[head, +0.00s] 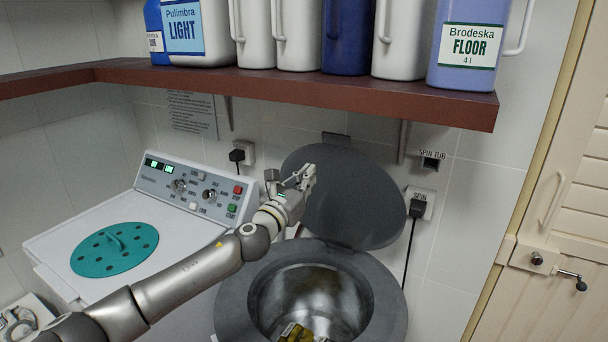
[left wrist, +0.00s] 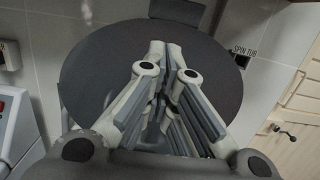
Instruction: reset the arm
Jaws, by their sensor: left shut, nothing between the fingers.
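My left arm (head: 190,272) comes in from the lower left and reaches up to the right. My left gripper (head: 303,178) is shut and empty, in front of the raised round grey lid (head: 355,205) of the spin tub. In the left wrist view the fingers (left wrist: 166,58) are together, with the dark lid (left wrist: 95,75) behind them. I cannot tell whether the fingertips touch the lid. The open tub (head: 385,305) stands below the gripper, with a yellowish item (head: 300,334) inside, partly cut off by the frame. My right gripper is not in view.
A brown shelf (head: 300,92) with several large bottles hangs above the gripper. A washing machine with a control panel (head: 195,190) and a teal perforated disc (head: 115,249) stands at left. A cream door (head: 555,220) is at right.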

